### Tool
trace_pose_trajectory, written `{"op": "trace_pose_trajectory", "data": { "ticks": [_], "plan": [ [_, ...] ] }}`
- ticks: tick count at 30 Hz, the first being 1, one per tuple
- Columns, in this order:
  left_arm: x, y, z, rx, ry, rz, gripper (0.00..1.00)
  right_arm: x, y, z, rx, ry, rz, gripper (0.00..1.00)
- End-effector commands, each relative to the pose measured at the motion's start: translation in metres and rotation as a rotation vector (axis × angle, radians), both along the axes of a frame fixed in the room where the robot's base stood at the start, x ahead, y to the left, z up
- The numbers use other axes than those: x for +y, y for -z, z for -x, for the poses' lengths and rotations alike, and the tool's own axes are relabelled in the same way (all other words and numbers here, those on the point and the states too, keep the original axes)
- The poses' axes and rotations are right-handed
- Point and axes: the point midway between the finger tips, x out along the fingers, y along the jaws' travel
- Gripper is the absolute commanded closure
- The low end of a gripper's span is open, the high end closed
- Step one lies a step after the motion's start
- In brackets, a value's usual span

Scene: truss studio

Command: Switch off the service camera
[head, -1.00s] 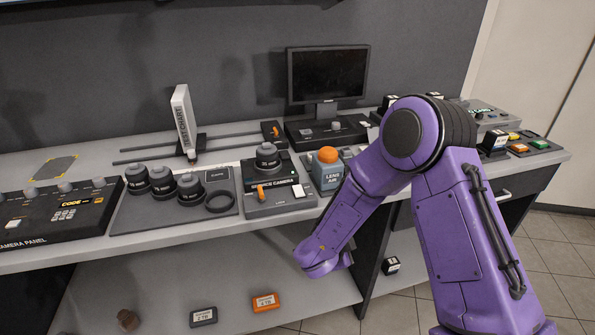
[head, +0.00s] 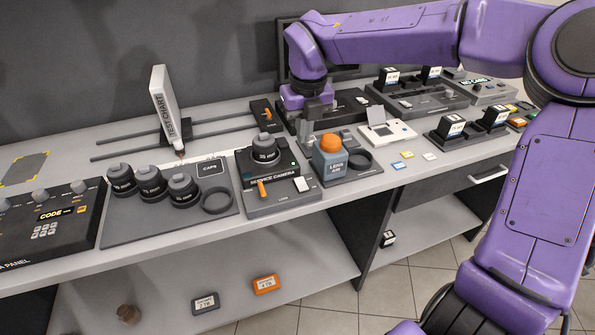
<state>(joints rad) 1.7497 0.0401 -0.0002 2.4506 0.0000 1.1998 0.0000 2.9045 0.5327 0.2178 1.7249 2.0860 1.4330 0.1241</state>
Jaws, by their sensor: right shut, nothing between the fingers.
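The service camera (head: 274,175) is a dark unit near the front edge of the bench, with a round lens or cap (head: 265,147) on top. Its grey front base has an orange lever (head: 262,189) at the left and a white rocker or button (head: 301,184) at the right. A small pale light shows on its right side. My right gripper (head: 309,133) points down behind and to the right of the camera, above the bench. Its grey fingers are shut and empty, close behind the blue lens air bottle (head: 331,166). My left gripper is not in view.
A caps tray (head: 225,185) with several black caps and the camera panel (head: 50,225) lie to the left. A test chart (head: 168,105) stands on rails behind. The monitor (head: 290,40) is mostly hidden by my arm. Small card-like pieces (head: 407,155) lie right of the bottle.

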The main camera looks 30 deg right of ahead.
Motion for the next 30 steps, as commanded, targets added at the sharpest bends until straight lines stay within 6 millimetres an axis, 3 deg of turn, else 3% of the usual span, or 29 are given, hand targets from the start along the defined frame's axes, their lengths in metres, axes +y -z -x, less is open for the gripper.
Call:
{"op": "trace_pose_trajectory", "data": {
  "ticks": [5, 18, 24, 30],
  "plan": [
    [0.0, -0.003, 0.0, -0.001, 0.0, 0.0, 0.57, 0.0, 0.023, -0.003, 0.007, -0.004, 0.003, 1.0],
    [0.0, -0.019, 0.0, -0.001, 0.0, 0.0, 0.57, -0.001, 0.114, -0.014, 0.007, -0.006, 0.004, 1.0],
    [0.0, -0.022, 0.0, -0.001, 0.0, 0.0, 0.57, -0.002, 0.135, -0.017, 0.004, -0.005, 0.004, 1.0],
    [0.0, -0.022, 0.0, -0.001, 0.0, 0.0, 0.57, -0.002, 0.139, -0.018, 0.002, -0.006, 0.002, 1.0]
  ]
}}
